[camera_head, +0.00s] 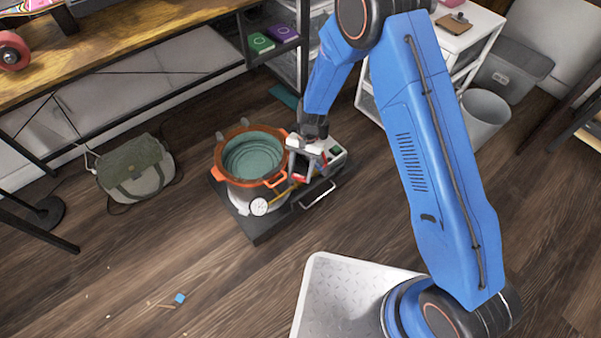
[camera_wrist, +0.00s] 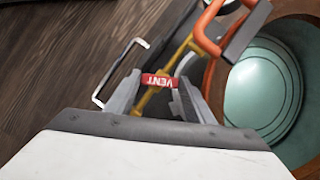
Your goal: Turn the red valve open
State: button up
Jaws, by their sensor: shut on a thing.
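The red valve handle (camera_wrist: 159,80), marked VENT, sits on a yellow pipe (camera_wrist: 142,102) beside the pot in the wrist view. My gripper (camera_wrist: 156,92) is shut on the red handle, with one finger at each end of it. In the head view my gripper (camera_head: 301,172) is at the right side of the pot, and a bit of red shows between its fingers. The pot (camera_head: 243,193) has an orange rim and a teal inside. A round white gauge (camera_head: 259,207) is at its front.
The pot stands on a dark base (camera_head: 268,232) with a metal handle (camera_head: 318,195) at its right. A green-grey bag (camera_head: 137,170) lies on the floor to the left. A shelf unit and a white cart (camera_head: 474,32) stand behind. The front floor is mostly clear, with a small blue piece (camera_head: 180,298).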

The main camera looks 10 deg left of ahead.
jog(key=n, duration=0.1)
jog(key=n+h, duration=0.1)
jog(key=n, duration=0.2)
jog(key=shift+a+n+h, duration=0.25)
jog(key=shift+n+h, duration=0.05)
jog(key=shift+h, duration=0.1)
jog(key=n, duration=0.2)
jog(key=n+h, duration=0.1)
jog(key=n, duration=0.1)
jog(key=shift+s+d+f+n+t+h, duration=0.1)
jog(key=shift+s+n+t+h, duration=0.1)
jog(key=shift+n+t+h, duration=0.1)
jog(key=shift+o, duration=0.2)
jog(key=shift+s+n, duration=0.15)
jog(key=shift+n, duration=0.15)
jog(key=shift+a+n+t+h, duration=0.25)
jog(key=shift+n+t+h, duration=0.2)
jog(key=shift+n, duration=0.65)
jog(key=shift+c, duration=0.2)
jog(key=shift+w, duration=0.2)
jog(key=o, duration=1.1)
jog(key=shift+c, duration=0.2)
jog(key=shift+r, duration=0.2)
